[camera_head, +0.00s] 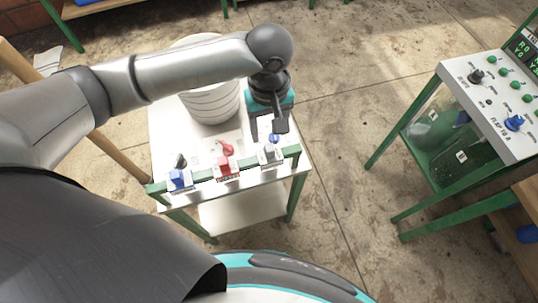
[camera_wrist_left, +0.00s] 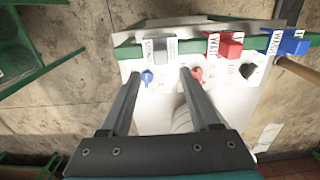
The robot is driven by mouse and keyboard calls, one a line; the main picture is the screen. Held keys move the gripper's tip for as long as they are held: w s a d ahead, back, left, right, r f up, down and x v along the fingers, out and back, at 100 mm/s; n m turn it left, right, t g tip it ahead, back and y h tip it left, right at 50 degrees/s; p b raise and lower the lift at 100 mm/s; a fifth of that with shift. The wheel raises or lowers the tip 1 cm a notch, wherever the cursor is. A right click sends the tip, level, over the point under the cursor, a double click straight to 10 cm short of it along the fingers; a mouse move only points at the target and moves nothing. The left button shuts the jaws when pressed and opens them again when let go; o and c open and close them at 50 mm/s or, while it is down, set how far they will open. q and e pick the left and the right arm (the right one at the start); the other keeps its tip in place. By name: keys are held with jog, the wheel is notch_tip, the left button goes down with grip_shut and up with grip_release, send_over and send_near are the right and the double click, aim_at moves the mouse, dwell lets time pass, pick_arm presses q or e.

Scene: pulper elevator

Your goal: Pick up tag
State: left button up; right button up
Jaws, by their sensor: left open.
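Three block-like tags with printed labels sit along the green front rail of a small white table (camera_head: 296,171). The grey tag (camera_head: 270,153) is at the right, the red tag (camera_head: 225,163) in the middle and the blue tag (camera_head: 178,178) at the left. In the left wrist view the grey tag (camera_wrist_left: 162,48) lies just beyond the fingertips, with the red tag (camera_wrist_left: 226,45) and blue tag (camera_wrist_left: 288,43) to its right. My left gripper (camera_head: 268,128) is open and empty, above the table near the grey tag. My right gripper is out of view.
A blue knob (camera_wrist_left: 147,77), red knob (camera_wrist_left: 197,74) and black knob (camera_wrist_left: 248,71) are on the table beside the tags. A white bucket (camera_head: 212,104) stands behind. A control panel (camera_head: 493,100) on a green frame is at the right, with bare floor between.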

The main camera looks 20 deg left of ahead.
aim_at(269, 147)
pick_arm(q)
jog(key=shift+s+d+f+b, duration=0.1)
jog(key=shift+s+f+b, duration=0.15)
jog(key=shift+f, duration=0.8)
jog(key=shift+s+d+f+b, duration=0.1)
jog(key=shift+f+b, duration=0.2)
jog(key=shift+f, duration=0.75)
jog(key=shift+s+f+b, duration=0.2)
jog(key=shift+f+b, duration=0.05)
jog(key=shift+f, duration=0.8)
grip_shut()
